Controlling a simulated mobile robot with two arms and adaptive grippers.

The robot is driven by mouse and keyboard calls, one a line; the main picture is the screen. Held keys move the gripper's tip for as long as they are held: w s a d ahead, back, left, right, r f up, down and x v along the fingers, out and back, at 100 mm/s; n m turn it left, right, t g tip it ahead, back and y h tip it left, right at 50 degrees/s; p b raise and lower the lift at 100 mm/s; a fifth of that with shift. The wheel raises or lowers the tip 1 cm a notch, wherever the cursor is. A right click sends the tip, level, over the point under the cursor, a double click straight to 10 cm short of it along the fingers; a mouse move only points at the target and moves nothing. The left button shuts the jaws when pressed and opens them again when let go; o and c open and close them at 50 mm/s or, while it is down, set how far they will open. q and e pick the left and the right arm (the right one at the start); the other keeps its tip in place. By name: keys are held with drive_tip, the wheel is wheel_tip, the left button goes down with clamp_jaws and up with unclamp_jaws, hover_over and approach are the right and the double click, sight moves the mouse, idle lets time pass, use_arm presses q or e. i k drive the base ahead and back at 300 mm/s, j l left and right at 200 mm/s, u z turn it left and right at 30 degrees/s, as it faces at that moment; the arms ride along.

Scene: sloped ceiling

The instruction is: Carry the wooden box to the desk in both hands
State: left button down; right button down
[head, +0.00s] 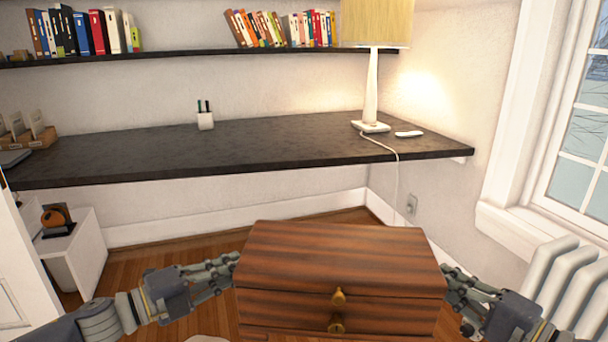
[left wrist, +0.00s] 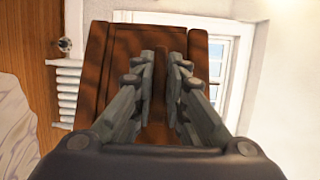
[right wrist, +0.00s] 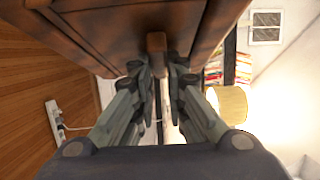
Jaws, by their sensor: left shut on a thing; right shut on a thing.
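The wooden box (head: 340,262) is dark striped wood with two drawers and brass knobs. It is held level between my grippers, in front of and below the desk (head: 250,145) in the head view. My left gripper (head: 234,266) is shut at the box's left side; in the left wrist view its fingers (left wrist: 167,70) close on a raised strip on the box's side. My right gripper (head: 450,285) is at the right side; in the right wrist view its fingers (right wrist: 161,75) close on a small wooden handle (right wrist: 156,42). The desk is a dark wall-mounted slab.
A lamp (head: 371,90) and a small white item (head: 408,134) stand at the desk's right end; a pen cup (head: 205,120) is at the back. The desk's middle front is clear. A bookshelf (head: 180,56) hangs above.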

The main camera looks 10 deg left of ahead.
sight(246, 142)
drive_tip(key=i+l+u, duration=0.1)
drive_tip(key=i, duration=1.6)
drive_tip(key=u, duration=0.65)
